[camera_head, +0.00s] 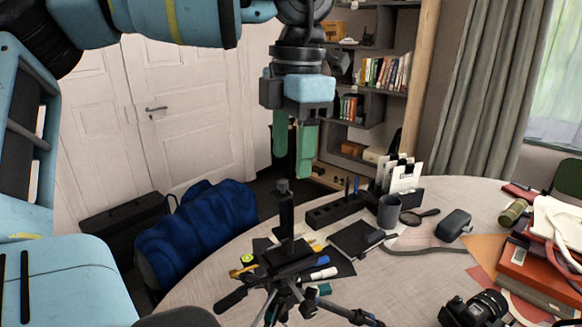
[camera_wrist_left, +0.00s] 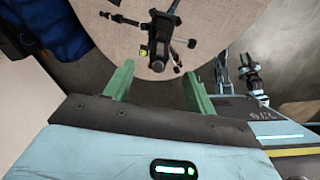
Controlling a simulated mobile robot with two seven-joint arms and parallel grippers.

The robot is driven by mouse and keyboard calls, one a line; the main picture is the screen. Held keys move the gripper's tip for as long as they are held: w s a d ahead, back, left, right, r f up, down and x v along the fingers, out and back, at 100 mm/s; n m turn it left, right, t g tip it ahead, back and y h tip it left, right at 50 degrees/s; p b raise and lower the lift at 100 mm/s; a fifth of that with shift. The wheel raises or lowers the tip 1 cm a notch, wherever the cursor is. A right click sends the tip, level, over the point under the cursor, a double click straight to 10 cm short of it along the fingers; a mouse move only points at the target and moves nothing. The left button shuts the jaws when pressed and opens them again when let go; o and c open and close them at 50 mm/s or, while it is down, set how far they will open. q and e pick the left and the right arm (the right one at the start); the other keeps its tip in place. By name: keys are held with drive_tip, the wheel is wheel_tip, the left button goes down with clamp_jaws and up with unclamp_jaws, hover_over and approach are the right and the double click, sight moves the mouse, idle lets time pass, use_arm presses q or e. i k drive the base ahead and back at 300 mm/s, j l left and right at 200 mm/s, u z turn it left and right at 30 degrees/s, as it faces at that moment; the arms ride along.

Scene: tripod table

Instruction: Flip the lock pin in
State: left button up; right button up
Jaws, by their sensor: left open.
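A black tripod (camera_head: 287,255) stands on the round table, with its head plate on top and a dark upright post rising from it. The lock pin itself is too small to make out. My left gripper (camera_head: 293,165) is above the post, fingers pointing down, open and empty, with a gap between its green fingertips and the post top. In the left wrist view the tripod (camera_wrist_left: 158,42) lies beyond the two spread green fingers (camera_wrist_left: 160,85), with a small yellow-green part at its side.
Pens and markers lie around the tripod.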

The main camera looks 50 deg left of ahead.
sight(234, 274)
drive_tip(key=k, duration=1)
